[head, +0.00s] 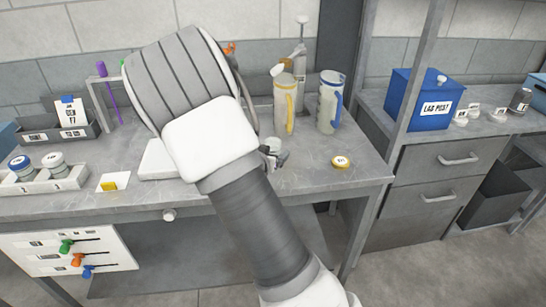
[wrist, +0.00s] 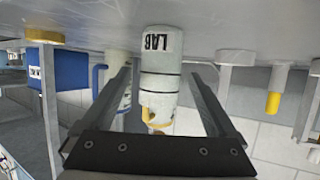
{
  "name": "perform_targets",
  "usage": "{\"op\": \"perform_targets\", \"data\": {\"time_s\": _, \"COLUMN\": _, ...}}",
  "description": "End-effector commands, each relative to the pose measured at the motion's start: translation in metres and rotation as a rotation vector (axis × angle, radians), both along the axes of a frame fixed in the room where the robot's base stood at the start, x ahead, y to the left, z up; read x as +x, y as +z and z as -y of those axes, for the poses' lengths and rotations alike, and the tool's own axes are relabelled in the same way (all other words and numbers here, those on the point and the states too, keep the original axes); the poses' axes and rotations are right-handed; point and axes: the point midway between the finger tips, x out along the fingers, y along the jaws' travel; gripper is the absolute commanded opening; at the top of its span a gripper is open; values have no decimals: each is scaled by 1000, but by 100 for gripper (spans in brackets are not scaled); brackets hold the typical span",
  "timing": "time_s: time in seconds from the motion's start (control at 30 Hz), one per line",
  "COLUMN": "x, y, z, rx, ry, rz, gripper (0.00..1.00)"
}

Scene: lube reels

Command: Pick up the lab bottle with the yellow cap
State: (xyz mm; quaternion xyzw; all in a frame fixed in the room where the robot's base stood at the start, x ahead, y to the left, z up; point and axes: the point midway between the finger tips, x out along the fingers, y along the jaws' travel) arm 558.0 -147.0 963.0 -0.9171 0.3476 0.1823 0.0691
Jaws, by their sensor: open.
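In the wrist view, which looks upside down, a pale cylindrical bottle (wrist: 161,85) with a black-on-white LAB label stands on the grey worktop. Yellow shows at its cap end, but I cannot tell how much belongs to the jug behind. My gripper (wrist: 160,72) is open, one dark finger on each side of the bottle, with visible gaps. I cannot tell how deep the bottle sits between the fingers. In the head view my arm covers most of the gripper and the bottle.
A yellow-handled jug (head: 286,108) and a blue-handled jug (head: 329,105) stand close behind my gripper. A blue LAB POST box (head: 416,100) stands on the right-hand bench. A rack (head: 42,180) with jars is at left.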

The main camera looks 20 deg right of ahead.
Motion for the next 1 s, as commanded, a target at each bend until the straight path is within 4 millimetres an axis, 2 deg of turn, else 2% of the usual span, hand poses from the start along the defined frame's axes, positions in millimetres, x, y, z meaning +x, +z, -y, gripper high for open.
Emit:
{"op": "perform_targets", "data": {"time_s": 0.33, "x": 31, "y": -21, "z": 28, "rx": 0, "ry": -1, "rz": 0, "gripper": 93}}
{"op": "perform_targets", "data": {"time_s": 0.63, "x": 34, "y": -22, "z": 30, "rx": 1, "ry": 1, "rz": 0, "gripper": 93}}
{"op": "perform_targets", "data": {"time_s": 1.0, "x": 34, "y": -22, "z": 30, "rx": 0, "ry": 1, "rz": 0, "gripper": 26}}
